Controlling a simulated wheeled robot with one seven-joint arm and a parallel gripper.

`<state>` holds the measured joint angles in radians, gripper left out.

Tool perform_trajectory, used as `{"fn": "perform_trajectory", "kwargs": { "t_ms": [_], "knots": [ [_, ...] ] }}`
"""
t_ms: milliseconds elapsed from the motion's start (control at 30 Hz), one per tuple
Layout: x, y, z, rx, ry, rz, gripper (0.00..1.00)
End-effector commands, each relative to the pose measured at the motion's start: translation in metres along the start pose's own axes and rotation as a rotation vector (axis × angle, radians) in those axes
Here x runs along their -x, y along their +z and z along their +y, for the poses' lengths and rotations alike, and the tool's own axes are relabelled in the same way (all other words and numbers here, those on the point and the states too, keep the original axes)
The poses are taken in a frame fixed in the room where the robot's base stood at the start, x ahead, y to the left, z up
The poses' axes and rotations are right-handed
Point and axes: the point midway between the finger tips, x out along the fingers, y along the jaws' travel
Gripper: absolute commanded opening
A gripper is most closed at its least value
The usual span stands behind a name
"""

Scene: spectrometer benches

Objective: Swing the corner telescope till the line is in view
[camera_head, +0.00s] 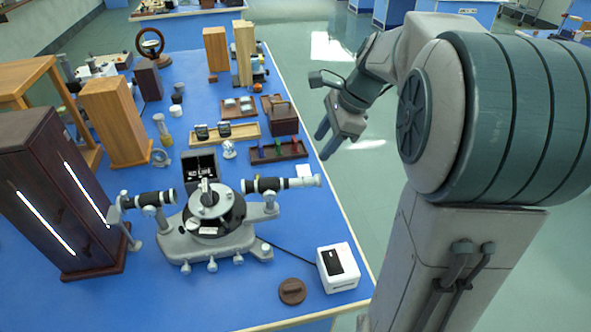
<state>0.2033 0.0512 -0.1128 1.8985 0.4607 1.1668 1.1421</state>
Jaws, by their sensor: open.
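A grey spectrometer (190,240) stands near the front corner of the blue bench. Its black-and-silver telescope (285,184) points right, towards the bench's right edge. A second black tube (150,199) points left, towards a dark wooden box (60,200) with two bright slits. A round table with a small upright piece (208,197) sits at the spectrometer's middle. My gripper (326,140) is open and empty, above and behind the telescope, near the bench's right edge, apart from everything.
A white box with a dark panel (338,267) and a brown disc (292,291) lie at front right. A tray with coloured pieces (277,152) is behind the telescope. Wooden blocks (115,122) and small items fill the back and left. Floor (375,195) is clear beyond the right edge.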

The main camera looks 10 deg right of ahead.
Motion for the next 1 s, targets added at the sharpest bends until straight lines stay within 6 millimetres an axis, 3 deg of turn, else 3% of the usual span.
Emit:
{"fn": "perform_trajectory", "kwargs": {
  "t_ms": [167,633,800,1000],
  "knots": [
    [-0.019,0.0,-0.001,-0.012,0.003,-0.003,0.44],
    [-0.113,-0.001,0.0,-0.01,0.003,-0.001,0.44],
    [-0.131,0.0,0.0,-0.009,0.003,-0.001,0.44],
    [-0.137,0.0,-0.001,-0.008,0.0,0.0,0.44]
  ]
}}
